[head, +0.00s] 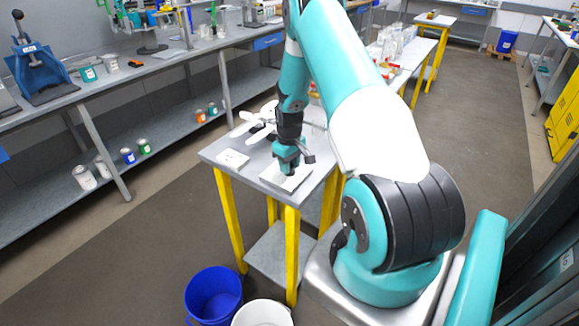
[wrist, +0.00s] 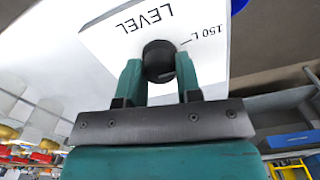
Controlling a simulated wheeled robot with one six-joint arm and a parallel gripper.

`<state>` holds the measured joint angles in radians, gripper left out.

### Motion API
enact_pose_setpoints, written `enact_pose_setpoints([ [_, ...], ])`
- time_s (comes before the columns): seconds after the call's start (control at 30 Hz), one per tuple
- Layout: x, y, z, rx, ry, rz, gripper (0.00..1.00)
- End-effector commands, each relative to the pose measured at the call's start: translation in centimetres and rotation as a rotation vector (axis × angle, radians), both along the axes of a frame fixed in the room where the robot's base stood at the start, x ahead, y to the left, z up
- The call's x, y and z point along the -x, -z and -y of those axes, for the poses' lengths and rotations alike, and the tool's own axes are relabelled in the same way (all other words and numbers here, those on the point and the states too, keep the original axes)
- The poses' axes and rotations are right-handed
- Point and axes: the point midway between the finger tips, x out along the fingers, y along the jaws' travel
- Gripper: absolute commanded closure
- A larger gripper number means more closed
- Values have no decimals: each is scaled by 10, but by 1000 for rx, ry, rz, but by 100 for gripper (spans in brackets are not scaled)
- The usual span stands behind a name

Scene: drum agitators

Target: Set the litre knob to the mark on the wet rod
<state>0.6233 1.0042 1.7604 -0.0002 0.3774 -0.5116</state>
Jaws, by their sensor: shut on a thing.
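The litre knob (wrist: 158,61) is a round black knob on a white panel (wrist: 112,38) printed "LEVEL". A "150 L" mark (wrist: 206,36) with a short line is printed beside the knob. My gripper (wrist: 159,73) has its two teal fingers shut on the knob, one on each side. In the head view my gripper (head: 289,164) is down at the white panel (head: 286,180) on the small table, and hides the knob. The knob's pointer and other marks cannot be made out. I cannot identify a wet rod in either view.
A blue bucket (head: 213,296) and a white bucket (head: 262,314) stand on the floor in front. A long bench (head: 150,72) runs along the left wall.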

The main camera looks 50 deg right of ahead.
Motion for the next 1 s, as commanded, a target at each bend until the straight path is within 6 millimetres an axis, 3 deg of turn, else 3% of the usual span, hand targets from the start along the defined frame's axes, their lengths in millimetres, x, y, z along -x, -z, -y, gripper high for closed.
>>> enact_pose_setpoints([
  [0.5, -1, 0, 1, 1, 382, 2, 92],
  [1.0, -1, -1, 1, 1, 509, 3, 92],
])
